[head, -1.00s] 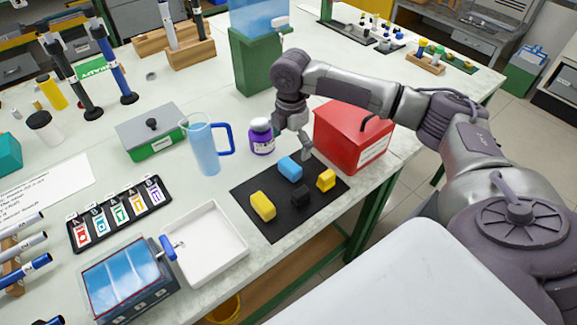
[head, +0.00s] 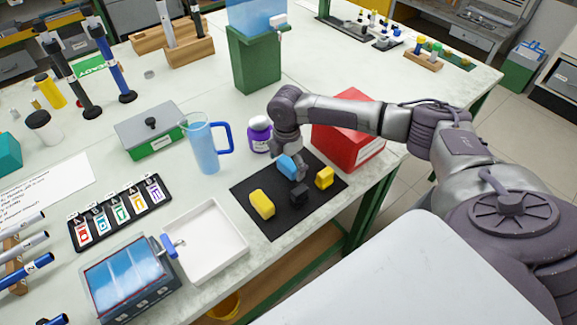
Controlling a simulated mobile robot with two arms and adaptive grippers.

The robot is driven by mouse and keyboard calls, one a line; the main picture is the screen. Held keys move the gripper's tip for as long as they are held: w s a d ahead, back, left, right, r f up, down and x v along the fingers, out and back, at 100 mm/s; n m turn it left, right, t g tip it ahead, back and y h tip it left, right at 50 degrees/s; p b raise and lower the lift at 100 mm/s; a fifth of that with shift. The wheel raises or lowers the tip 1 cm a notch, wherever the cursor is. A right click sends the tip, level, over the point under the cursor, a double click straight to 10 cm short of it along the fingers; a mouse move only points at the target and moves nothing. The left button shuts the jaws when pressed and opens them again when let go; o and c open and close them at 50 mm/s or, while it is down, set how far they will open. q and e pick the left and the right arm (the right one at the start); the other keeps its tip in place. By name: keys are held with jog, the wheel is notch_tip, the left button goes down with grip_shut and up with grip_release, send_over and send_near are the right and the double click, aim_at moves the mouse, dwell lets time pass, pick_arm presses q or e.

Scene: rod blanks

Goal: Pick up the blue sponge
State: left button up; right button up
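The blue sponge (head: 286,166) lies on the black mat (head: 268,222), near its back edge. My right gripper (head: 295,168) is down at the blue sponge, pointing downward. A finger shows at the sponge's right side and covers part of it. The other finger is hidden, so I cannot tell whether the gripper is closed on the sponge. My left gripper is not in view.
On the mat are a yellow block (head: 262,204), a black block (head: 299,194) and a smaller yellow block (head: 324,178). A purple jar (head: 259,137) and a red box (head: 352,146) stand close behind. A white tray (head: 208,241) lies left of the mat.

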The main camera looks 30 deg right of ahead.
aim_at(287, 163)
jog(key=c, duration=0.8)
jog(key=shift+c, duration=0.2)
jog(key=shift+r, duration=0.25)
notch_tip(287, 163, up, 4)
jog(key=shift+w+f+b, duration=0.1)
jog(key=shift+f+b, duration=0.1)
jog(key=shift+b, duration=0.15)
jog(key=s+d+r, duration=0.2)
jog(key=s, duration=0.1)
jog(key=s+d+r, duration=0.2)
jog(key=s, duration=0.1)
jog(key=s+d+r+b, duration=0.1)
jog(key=s+d+r, duration=0.1)
jog(key=s+r, duration=0.1)
jog(key=shift+s+d, duration=0.25)
jog(key=shift+s, duration=0.2)
